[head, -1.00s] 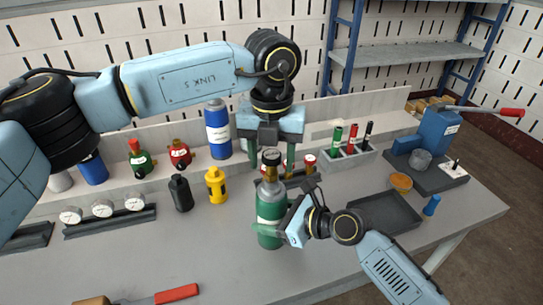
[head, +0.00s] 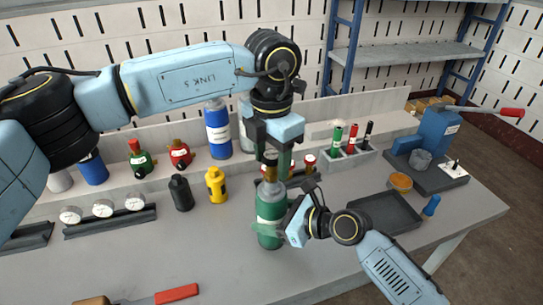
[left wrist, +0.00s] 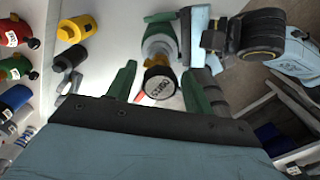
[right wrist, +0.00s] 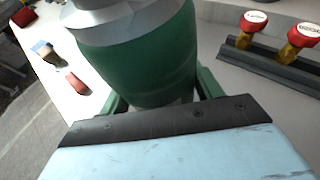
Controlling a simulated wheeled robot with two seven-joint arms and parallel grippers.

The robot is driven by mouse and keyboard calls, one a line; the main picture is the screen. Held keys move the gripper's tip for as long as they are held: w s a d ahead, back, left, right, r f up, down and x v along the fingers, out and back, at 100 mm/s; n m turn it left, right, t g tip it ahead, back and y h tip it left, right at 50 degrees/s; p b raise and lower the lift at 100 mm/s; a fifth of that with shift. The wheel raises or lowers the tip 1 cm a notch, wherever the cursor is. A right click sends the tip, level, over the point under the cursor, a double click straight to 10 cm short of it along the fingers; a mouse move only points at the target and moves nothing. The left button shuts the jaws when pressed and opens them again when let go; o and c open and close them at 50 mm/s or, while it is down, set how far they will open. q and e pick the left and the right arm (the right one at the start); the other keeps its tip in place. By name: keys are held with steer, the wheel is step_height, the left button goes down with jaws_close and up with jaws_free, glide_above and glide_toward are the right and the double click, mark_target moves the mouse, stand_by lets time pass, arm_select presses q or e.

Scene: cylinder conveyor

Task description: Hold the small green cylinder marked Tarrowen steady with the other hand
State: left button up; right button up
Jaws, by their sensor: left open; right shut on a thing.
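A green cylinder (head: 270,213) with a grey shoulder, brass valve and dark cap stands upright on the bench; I cannot read the name Tarrowen on it. My right gripper (head: 268,232) is shut on its body from the right. In the right wrist view the green body (right wrist: 140,65) sits between the fingers (right wrist: 160,100). My left gripper (head: 268,158) points down over the cylinder's top, open. In the left wrist view the labelled cap (left wrist: 160,82) shows between the open fingers (left wrist: 158,82); I cannot tell whether they touch it.
A smaller green bottle (head: 142,162), a red one (head: 180,154) and a blue cylinder (head: 218,132) stand behind. A black bottle (head: 181,193) and a yellow one (head: 216,185) stand left. A dark tray (head: 384,213) lies right. The front bench is mostly clear.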

arm_select(q)
steer(key=m, duration=0.3)
steer(key=shift+m, duration=0.9)
steer(key=m, duration=0.4)
steer(key=shift+m, duration=1)
steer(key=m, duration=0.4)
